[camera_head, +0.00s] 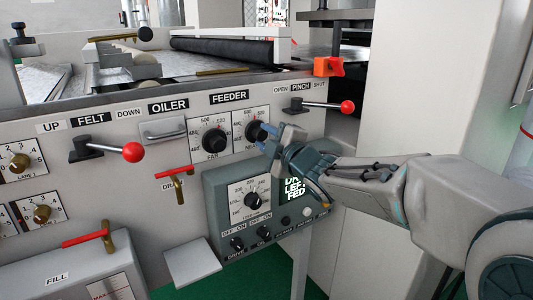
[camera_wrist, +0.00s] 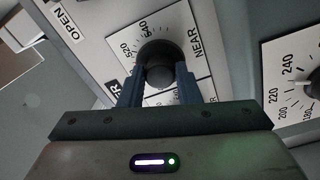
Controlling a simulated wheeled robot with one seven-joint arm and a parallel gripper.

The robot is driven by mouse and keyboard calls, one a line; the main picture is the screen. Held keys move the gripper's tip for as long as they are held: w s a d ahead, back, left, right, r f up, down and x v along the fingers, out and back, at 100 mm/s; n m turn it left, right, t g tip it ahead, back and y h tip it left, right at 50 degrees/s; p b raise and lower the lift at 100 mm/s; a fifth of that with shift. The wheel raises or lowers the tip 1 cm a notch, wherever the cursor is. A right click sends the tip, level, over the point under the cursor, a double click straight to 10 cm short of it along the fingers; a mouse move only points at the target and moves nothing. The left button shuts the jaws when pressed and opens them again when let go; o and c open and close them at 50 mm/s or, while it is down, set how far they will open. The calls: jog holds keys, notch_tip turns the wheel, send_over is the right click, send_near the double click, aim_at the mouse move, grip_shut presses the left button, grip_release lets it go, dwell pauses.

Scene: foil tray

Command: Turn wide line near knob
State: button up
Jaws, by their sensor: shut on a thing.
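The black NEAR knob (camera_head: 251,128) sits on a white dial plate under the FEEDER label, on the grey front panel. It also shows in the wrist view (camera_wrist: 159,57), with dial numbers around it and the word NEAR beside it. My gripper (camera_head: 265,138) reaches in from the right, with one blue finger on each side of the knob. In the wrist view my gripper (camera_wrist: 159,88) is shut on the knob. The fingers and hand hide part of the knob and of its dial.
The FAR knob (camera_head: 214,142) is close on the left. The red-balled PINCH lever (camera_head: 325,106) sticks out at the upper right. A control box (camera_head: 220,195) with another dial knob (camera_head: 251,199) and a lit display (camera_head: 295,189) juts out below my gripper.

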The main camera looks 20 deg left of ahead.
jog(key=shift+n+b, duration=0.95)
jog(key=shift+n, duration=0.15)
jog(key=o, duration=1)
jog(key=p+v, duration=0.2)
jog(key=v, duration=1.2)
jog(key=shift+w, duration=0.1)
